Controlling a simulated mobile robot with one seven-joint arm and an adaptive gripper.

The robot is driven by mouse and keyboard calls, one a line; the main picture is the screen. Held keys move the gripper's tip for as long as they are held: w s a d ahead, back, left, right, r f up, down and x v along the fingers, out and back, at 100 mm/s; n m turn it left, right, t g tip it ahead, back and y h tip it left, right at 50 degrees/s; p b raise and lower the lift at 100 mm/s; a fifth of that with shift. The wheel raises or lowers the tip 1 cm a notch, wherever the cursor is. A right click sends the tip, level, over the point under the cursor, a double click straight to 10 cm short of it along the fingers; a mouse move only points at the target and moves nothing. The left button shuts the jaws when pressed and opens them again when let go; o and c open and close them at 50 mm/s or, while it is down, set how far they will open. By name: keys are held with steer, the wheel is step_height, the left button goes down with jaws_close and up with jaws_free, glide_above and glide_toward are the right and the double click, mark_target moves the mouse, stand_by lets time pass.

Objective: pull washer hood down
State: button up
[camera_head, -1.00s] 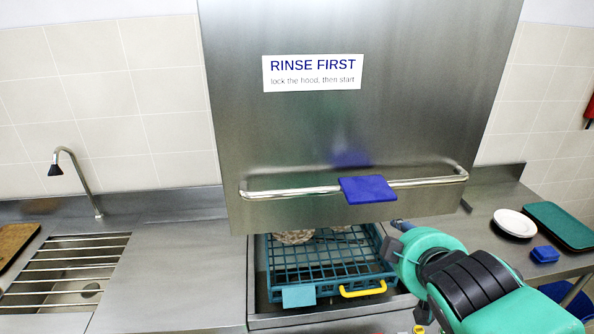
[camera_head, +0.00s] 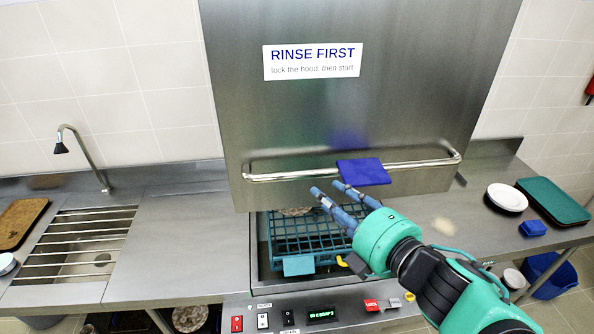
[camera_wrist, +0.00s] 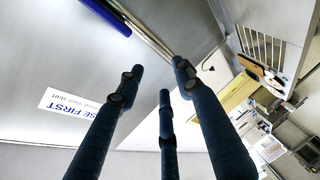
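The steel washer hood (camera_head: 300,120) is raised, with its lower edge above the wash bay. Its long metal handle (camera_head: 290,176) runs across the lower front, with a blue pad (camera_head: 363,172) right of its middle. My gripper (camera_head: 329,189) is just below the handle, left of the pad, with its fingers pointing up and left. In the wrist view, my gripper (camera_wrist: 157,72) has its fingers spread and nothing between them. The handle (camera_wrist: 147,31) passes close to the tip of the right-hand finger, and the blue pad (camera_wrist: 106,13) is at the top. I cannot tell whether a finger touches the handle.
A teal dish rack (camera_head: 300,235) sits under the hood. A sink (camera_head: 75,240) with a tap is at left.

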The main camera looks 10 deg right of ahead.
mark_target(299, 175)
steer(key=shift+a, duration=0.15)
steer(key=shift+w, duration=0.1)
stand_by(0.3)
steer(key=shift+b+x, duration=1.15)
steer(key=shift+x, duration=5.65)
steer(key=shift+a, duration=0.15)
steer(key=shift+c, duration=0.2)
jaws_close()
